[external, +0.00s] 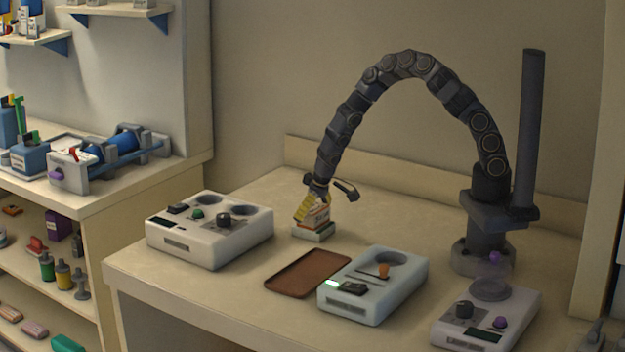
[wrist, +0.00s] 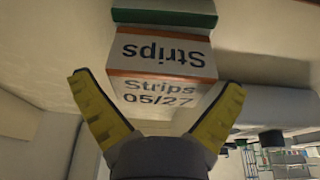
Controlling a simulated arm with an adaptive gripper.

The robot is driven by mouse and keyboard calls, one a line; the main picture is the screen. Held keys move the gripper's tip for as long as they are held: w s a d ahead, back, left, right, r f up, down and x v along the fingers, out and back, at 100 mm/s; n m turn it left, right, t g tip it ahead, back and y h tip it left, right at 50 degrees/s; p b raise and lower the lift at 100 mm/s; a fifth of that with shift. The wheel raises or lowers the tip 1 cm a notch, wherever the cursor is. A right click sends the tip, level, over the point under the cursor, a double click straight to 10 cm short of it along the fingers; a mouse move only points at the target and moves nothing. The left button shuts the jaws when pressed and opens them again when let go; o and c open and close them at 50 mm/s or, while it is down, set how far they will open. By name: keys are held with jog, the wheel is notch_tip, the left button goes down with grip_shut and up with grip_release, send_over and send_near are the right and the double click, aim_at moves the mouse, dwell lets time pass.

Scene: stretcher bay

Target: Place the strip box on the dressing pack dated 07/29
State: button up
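The strip box (external: 319,217) is small and white with orange edges. It rests on a low pale pack with a green edge (external: 313,234) on the table, left of centre. In the wrist view the box (wrist: 160,55) reads "Strips" and "Strips 05/27". The green-edged pack (wrist: 165,19) lies beyond it, and no date on it can be read. My gripper (external: 308,206) is just above the box. In the wrist view its yellow fingers (wrist: 158,83) are spread in a V on either side of the box, open.
A brown tray (external: 308,273) lies in front of the pack. A white device (external: 210,243) stands at left, a pale blue-white device (external: 375,300) at right front, and another device (external: 515,312) further right. The table behind the pack is clear.

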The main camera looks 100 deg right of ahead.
jog(key=v, duration=1.2)
jog(key=s+a+r+n+g, duration=0.1)
jog(key=s+a+r+n, duration=0.4)
jog(key=a+r, duration=0.6)
jog(key=s+a+r+n+g+y, duration=0.1)
jog(key=s+a+r+n, duration=0.1)
jog(key=s+a, duration=0.4)
jog(key=s+a+r+n+g+y, duration=0.1)
jog(key=s+a+r+n+g, duration=0.1)
jog(key=s+a, duration=0.5)
jog(key=s, duration=0.5)
jog(key=shift+s+a, duration=0.2)
jog(key=shift+a, duration=0.1)
